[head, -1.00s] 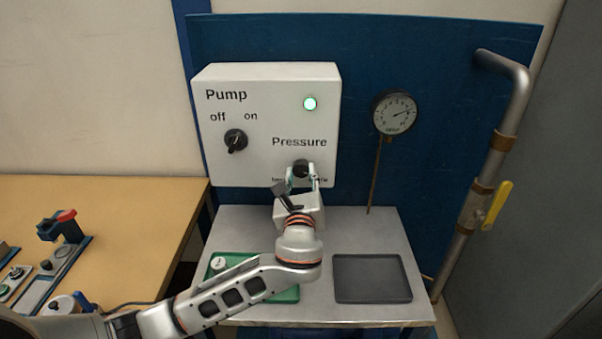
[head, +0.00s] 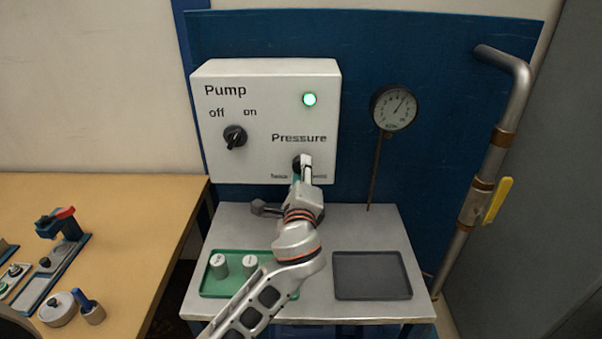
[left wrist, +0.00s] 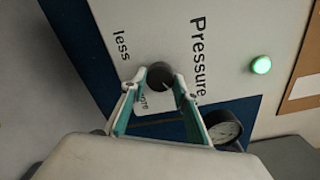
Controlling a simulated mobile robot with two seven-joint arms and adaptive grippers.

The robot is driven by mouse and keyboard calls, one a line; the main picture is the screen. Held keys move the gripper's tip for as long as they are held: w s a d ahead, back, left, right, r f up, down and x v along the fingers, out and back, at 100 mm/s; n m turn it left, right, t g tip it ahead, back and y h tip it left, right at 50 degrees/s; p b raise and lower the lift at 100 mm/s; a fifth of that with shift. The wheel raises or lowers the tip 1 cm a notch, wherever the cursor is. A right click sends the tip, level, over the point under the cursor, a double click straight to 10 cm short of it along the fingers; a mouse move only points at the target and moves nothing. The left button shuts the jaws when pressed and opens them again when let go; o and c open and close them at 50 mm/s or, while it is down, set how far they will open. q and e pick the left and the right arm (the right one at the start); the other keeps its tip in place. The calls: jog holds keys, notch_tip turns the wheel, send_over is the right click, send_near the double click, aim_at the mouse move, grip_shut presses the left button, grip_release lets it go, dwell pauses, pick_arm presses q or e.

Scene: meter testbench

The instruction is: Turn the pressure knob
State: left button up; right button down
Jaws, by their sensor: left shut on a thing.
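The black pressure knob (head: 298,165) is on the lower right of the white pump panel (head: 230,165), under the word Pressure. My left gripper (head: 303,164) is shut on this knob and partly hides it in the head view. In the left wrist view the knob (left wrist: 160,76) sits between the two fingertips (left wrist: 158,80), and the panel lettering looks turned on its side. The round pressure gauge (head: 394,107) is right of the panel, its needle pointing to the upper right. My right gripper is not in view.
The pump switch (head: 235,136) and a lit green lamp (head: 310,99) are on the panel. Below are a green tray (head: 212,286) with weights and an empty dark tray (head: 372,275). A pipe with a yellow valve handle (head: 497,201) stands at right.

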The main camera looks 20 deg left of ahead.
pick_arm(q)
jog(key=shift+n, duration=0.9)
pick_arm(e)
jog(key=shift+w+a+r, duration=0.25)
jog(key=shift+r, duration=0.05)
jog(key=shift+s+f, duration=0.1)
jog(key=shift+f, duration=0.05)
pick_arm(q)
jog(key=o, duration=1.1)
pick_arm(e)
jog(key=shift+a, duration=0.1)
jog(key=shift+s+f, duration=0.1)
pick_arm(q)
jog(key=v, duration=0.7)
jog(key=shift+s+d, duration=0.1)
jog(key=shift+s, duration=0.15)
